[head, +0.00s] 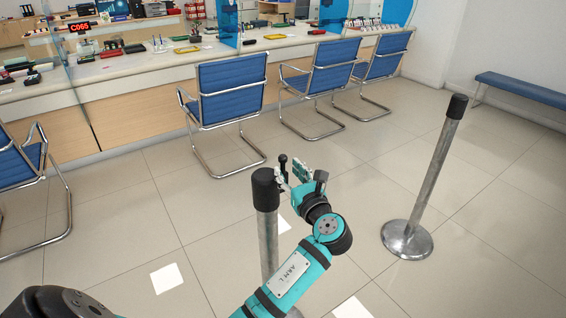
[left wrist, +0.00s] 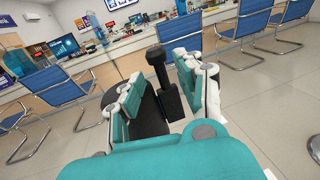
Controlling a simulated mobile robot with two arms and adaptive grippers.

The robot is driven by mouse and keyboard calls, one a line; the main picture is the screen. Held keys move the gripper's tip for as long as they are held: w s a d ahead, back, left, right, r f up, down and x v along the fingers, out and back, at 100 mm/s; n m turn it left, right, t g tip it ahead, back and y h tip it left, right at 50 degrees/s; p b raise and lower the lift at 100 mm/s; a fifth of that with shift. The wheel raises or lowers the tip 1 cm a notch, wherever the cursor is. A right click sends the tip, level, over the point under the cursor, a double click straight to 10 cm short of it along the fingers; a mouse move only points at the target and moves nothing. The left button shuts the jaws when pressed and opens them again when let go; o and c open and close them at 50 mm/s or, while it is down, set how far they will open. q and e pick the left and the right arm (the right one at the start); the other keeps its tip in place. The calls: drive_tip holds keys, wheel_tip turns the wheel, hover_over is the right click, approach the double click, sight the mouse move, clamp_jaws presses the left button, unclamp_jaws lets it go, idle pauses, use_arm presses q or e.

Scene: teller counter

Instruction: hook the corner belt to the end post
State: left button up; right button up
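A grey post with a black top (head: 266,215) stands in the middle of the head view, partly behind my left arm. A second grey post with a black top (head: 436,165) stands upright on a round base at the right. A small black knobbed piece (head: 283,166) is beside the near post's top; it looks like a belt end. My left gripper (head: 290,174) has its fingers apart on either side of this piece. In the left wrist view the black piece (left wrist: 158,65) is between the fingers, with a gap at the left finger. No stretched belt shows. My right gripper is out of view.
Several blue chairs (head: 232,88) stand along the teller counter (head: 120,98). A blue bench (head: 525,88) is by the right wall. White sheets (head: 167,278) lie on the tiled floor. Floor between the two posts is clear.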

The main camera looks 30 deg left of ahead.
sight(284, 165)
use_arm(q)
drive_tip(key=shift+x, duration=2.1)
drive_tip(key=shift+c, duration=0.4)
clamp_jaws()
drive_tip(key=shift+w, duration=0.1)
drive_tip(key=shift+f, duration=0.3)
